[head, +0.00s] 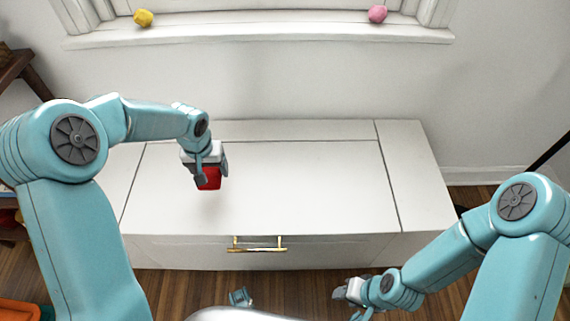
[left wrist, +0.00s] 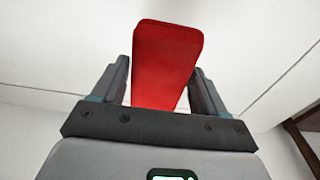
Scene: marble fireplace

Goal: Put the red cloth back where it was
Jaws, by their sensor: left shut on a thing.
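The red cloth (head: 209,178) is a small red block-like piece in the head view, held over the white cabinet top. It also shows in the left wrist view (left wrist: 166,62), standing out between the two fingers. My left gripper (head: 208,172) is shut on it, above the left half of the cabinet top, with a faint shadow below. My right gripper (head: 345,291) is at the lower right, in front of the cabinet and low over the floor. Its fingers are too small to tell whether they are open.
The white cabinet (head: 300,195) has a broad, bare top and a gold handle (head: 257,245) on its front. Behind it, a window sill (head: 260,32) carries a yellow ball (head: 143,18) and a pink ball (head: 378,14). A dark wooden shelf (head: 18,75) stands at the left edge.

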